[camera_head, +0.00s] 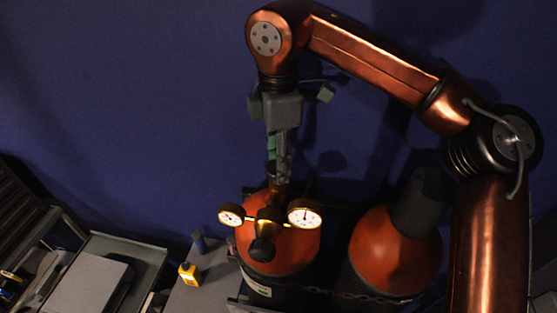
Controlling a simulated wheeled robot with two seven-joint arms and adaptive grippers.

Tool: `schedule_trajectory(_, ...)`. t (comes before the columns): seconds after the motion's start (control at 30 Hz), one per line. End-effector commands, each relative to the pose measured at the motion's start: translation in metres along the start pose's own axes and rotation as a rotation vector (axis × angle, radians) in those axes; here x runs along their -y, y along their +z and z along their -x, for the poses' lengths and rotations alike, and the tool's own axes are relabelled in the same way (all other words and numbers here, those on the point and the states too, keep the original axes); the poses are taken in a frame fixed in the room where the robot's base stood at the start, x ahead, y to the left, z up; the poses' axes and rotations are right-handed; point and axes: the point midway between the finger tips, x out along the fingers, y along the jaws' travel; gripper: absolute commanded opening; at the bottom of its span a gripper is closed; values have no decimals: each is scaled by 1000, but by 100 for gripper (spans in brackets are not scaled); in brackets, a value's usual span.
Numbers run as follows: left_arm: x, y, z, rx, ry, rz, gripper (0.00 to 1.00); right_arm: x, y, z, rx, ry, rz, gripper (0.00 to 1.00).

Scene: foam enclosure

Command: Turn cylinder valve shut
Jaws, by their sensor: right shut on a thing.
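An orange-topped gas cylinder (288,249) stands upright in the lower middle. A brass regulator (268,217) sits on it, with a smaller left gauge (231,214) and a larger right gauge (305,213). My right gripper (278,180) points down onto the top of this cylinder, behind the regulator. It is shut on the cylinder valve, which its fingers and the regulator mostly hide. My left gripper is not in view.
A second orange cylinder (382,254) with a dark cap (424,199) stands to the right, close to my right arm. A chain (372,295) crosses in front of it. A yellow device (189,273) and a dark blue object (199,242) sit on a grey surface at left, beside a tray (147,258).

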Motion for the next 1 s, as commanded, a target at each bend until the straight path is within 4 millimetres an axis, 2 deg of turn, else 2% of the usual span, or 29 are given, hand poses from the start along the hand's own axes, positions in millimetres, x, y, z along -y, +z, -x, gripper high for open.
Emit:
schedule_trajectory(0.03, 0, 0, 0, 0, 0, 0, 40, 0, 0, 1, -1, 2, -2, 14)
schedule_trajectory(0.07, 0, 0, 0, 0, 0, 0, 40, 0, 0, 1, -1, 2, -2, 40)
schedule_trajectory(0.3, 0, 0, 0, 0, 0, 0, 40, 0, 0, 0, -1, 1, -1, 56)
schedule_trajectory(0.67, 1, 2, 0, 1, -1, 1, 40, 0, 0, 6, 0, 2, 0, 56)
schedule_trajectory(0.77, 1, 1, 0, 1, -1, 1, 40, 0, -1, 20, -1, 4, 0, 56)
schedule_trajectory(1.0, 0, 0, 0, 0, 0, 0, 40, 0, -1, 74, -2, 5, -2, 56)
